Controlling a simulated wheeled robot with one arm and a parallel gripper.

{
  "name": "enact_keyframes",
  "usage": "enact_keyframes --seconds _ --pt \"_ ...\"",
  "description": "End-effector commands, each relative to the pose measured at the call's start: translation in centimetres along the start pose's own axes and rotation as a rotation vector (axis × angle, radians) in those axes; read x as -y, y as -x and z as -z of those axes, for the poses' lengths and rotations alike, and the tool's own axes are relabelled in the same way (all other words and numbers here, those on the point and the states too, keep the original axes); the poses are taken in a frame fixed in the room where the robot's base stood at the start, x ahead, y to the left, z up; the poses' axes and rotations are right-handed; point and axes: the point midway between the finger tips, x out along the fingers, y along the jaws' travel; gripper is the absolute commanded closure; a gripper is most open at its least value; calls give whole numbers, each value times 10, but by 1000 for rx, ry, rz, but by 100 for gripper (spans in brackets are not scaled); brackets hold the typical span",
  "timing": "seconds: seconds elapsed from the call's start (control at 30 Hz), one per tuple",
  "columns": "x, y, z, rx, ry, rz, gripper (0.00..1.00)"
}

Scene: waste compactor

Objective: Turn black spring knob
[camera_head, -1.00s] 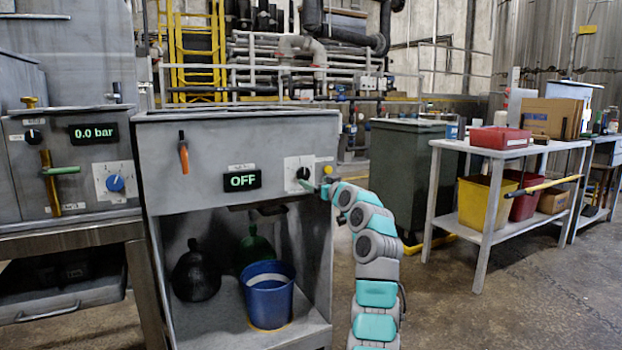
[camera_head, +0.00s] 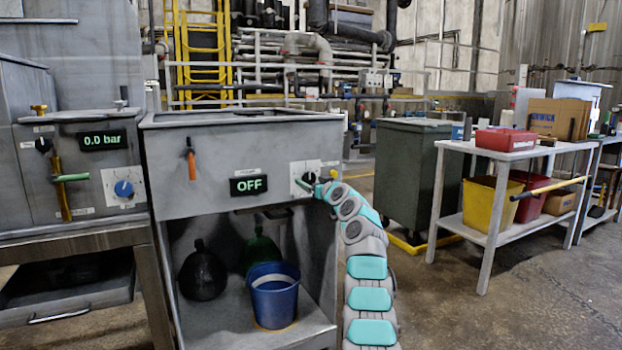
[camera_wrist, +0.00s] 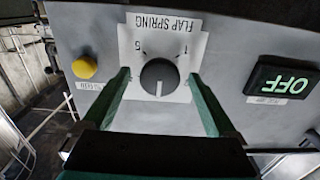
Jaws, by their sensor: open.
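The black spring knob (camera_wrist: 159,77) sits on a white dial plate labelled "FLAP SPRING", which appears upside down in the wrist view. The knob's white pointer line points down in that view. My gripper (camera_wrist: 158,85) is open, with one green finger on each side of the knob; I cannot tell whether either finger touches it. In the head view my gripper (camera_head: 306,185) is at the right side of the compactor's front panel, partly covering the knob (camera_head: 309,178).
A lit "OFF" display (camera_head: 248,185) and an orange-handled lever (camera_head: 191,160) are on the same panel. A yellow button (camera_wrist: 84,67) is beside the dial. A blue bucket (camera_head: 273,300) stands in the open bay below. A table (camera_head: 480,150) stands at right.

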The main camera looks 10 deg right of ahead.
Motion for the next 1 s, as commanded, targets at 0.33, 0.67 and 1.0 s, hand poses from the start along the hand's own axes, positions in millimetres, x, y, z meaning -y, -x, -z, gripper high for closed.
enact_keyframes --seconds 0.33,0.67,1.0 --pt "0 -6 0 1 3 -3 7" --pt "0 -6 0 1 3 -3 25" --pt "0 -6 0 1 3 -3 64"
